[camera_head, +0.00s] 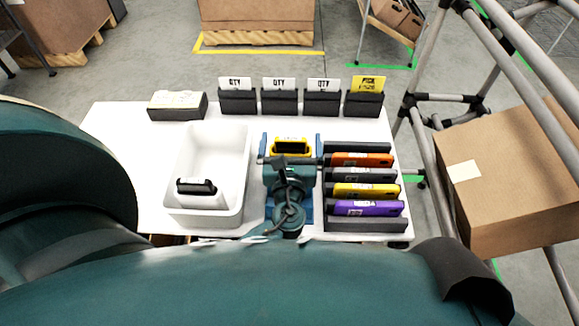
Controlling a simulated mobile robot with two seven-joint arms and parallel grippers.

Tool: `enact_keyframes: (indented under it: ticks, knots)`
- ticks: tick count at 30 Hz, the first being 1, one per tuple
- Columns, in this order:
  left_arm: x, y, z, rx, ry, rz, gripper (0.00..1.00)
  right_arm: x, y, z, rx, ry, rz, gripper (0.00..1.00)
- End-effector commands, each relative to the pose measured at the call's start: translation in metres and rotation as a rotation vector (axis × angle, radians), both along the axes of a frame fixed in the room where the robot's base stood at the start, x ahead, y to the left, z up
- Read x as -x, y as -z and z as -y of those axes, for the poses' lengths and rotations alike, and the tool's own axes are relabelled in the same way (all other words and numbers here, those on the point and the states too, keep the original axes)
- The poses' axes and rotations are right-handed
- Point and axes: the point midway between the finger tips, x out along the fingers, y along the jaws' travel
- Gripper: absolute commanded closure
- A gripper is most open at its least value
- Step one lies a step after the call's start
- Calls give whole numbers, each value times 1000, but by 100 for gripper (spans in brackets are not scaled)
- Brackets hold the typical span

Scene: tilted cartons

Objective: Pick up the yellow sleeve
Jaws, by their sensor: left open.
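A yellow sleeve (365,190) stands tilted in a dark slotted rack (365,225) on the right side of the table, between a grey sleeve and a purple one. Another yellow piece (291,142) with a black part lies on a blue fixture (308,208) left of the rack. My left gripper (290,160) is open over the blue fixture, just in front of this yellow piece. It hides much of the fixture. Whether its fingers touch the piece I cannot tell. It is apart from the sleeve in the rack. My right gripper is not in view.
An orange sleeve (362,160), a grey one (362,175) and a purple one (367,208) share the rack. A white bin (232,216) with a black-and-white item (197,190) stands left. Dark card holders (284,102) line the back edge. A carton (510,180) sits right of the table.

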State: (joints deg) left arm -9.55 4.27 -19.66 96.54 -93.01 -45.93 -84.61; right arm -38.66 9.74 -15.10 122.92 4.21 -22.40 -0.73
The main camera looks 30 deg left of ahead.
Motion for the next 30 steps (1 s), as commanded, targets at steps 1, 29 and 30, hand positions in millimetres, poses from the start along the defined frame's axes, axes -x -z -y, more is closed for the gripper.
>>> enact_keyframes:
  ticks: [1, 29, 30]
  knots:
    - [0, 0, 0, 0, 0, 0, 0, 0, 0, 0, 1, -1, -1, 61]
    - [0, -14, 0, 3, -1, 4, 47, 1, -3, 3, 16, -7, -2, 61]
    - [0, -21, 0, 2, -1, 5, 47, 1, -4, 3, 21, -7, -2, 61]
